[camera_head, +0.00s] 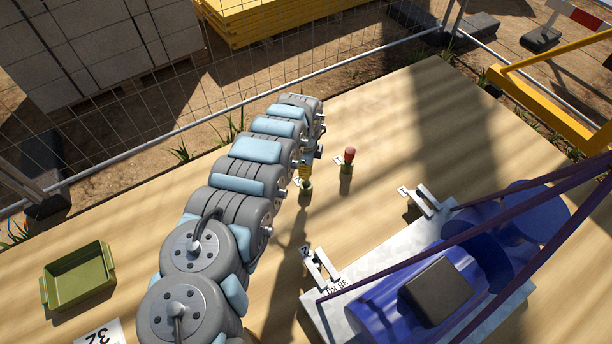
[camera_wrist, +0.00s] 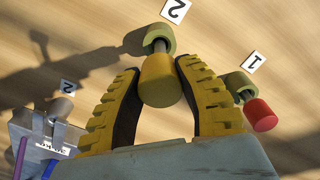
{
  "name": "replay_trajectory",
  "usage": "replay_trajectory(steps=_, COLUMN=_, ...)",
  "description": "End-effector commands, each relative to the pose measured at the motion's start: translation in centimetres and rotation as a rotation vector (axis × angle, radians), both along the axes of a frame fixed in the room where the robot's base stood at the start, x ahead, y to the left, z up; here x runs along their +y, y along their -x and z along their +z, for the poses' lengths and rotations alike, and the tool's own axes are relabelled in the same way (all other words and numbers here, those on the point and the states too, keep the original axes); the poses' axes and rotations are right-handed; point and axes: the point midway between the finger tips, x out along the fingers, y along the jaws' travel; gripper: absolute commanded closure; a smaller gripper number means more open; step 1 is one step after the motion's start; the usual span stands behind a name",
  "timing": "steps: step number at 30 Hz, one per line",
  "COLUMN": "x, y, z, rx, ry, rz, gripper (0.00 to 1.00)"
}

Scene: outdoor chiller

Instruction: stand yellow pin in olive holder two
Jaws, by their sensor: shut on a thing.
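The yellow pin (camera_wrist: 158,82) is between the two yellow ribbed fingers of my gripper (camera_wrist: 160,68) in the wrist view, and the gripper is shut on it. Its grey shank (camera_wrist: 160,46) points at the olive holder two (camera_wrist: 157,34), which has a "2" card (camera_wrist: 175,10) beside it. The shank's lower end is hidden at the holder, so I cannot tell how deep it sits. In the head view the yellow pin (camera_head: 305,171) shows upright over the olive holder (camera_head: 306,187), and my arm hides the fingers.
A red-topped pin (camera_wrist: 262,115) stands in holder one (camera_wrist: 237,82), close to the right finger. A pale plate (camera_head: 330,300) with white brackets and a blue machine (camera_head: 430,290) lies to the right. A green tray (camera_head: 108,262) is at left. Bare wood lies behind the holders.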

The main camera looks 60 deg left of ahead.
Motion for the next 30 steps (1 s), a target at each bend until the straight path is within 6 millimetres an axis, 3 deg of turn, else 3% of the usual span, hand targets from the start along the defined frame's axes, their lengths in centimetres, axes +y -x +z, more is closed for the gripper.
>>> replay_trajectory(steps=9, x=0.0, y=0.0, z=-3.5, rx=0.0, ry=0.001, rz=0.001, gripper=1.0)
replay_trajectory(steps=23, x=-0.1, y=0.0, z=-3.9, rx=0.001, ry=0.002, rz=0.0, gripper=1.0)
replay_trajectory(steps=24, x=-0.1, y=0.0, z=-3.9, rx=0.001, ry=0.002, rz=0.0, gripper=0.59)
replay_trajectory(steps=26, x=-0.1, y=0.0, z=-3.8, rx=0.001, ry=0.002, rz=0.001, gripper=0.42)
replay_trajectory(steps=30, x=0.0, y=0.0, z=-3.8, rx=0.001, ry=0.002, rz=0.001, gripper=0.41)
